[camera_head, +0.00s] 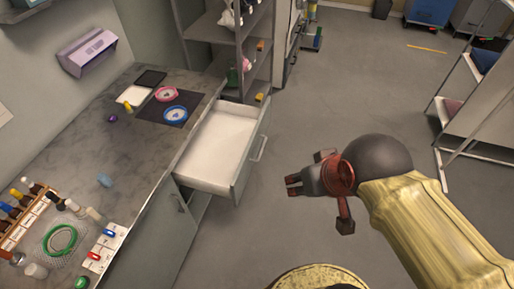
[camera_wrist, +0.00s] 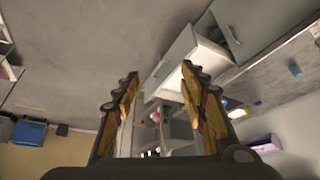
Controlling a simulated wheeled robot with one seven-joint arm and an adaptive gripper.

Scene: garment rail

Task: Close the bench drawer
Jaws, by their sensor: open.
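The bench drawer (camera_head: 219,145) is pulled out from the bench, and its white inside looks empty. Its grey front (camera_head: 250,155) carries a bar handle (camera_head: 258,149) and faces the open floor. My gripper (camera_head: 292,185) is to the right of the drawer front in the head view, apart from it, pointing left towards the bench. In the wrist view my gripper (camera_wrist: 160,84) has its two yellow-sided fingers spread with nothing between them. The drawer also shows in the wrist view (camera_wrist: 172,62), beyond the fingers.
The bench top (camera_head: 140,160) holds bottles, a green ring (camera_head: 59,240) and coloured rings on a dark mat. A tall shelf unit (camera_head: 240,60) stands just behind the drawer. A rack (camera_head: 470,110) stands at the right. The floor between is clear.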

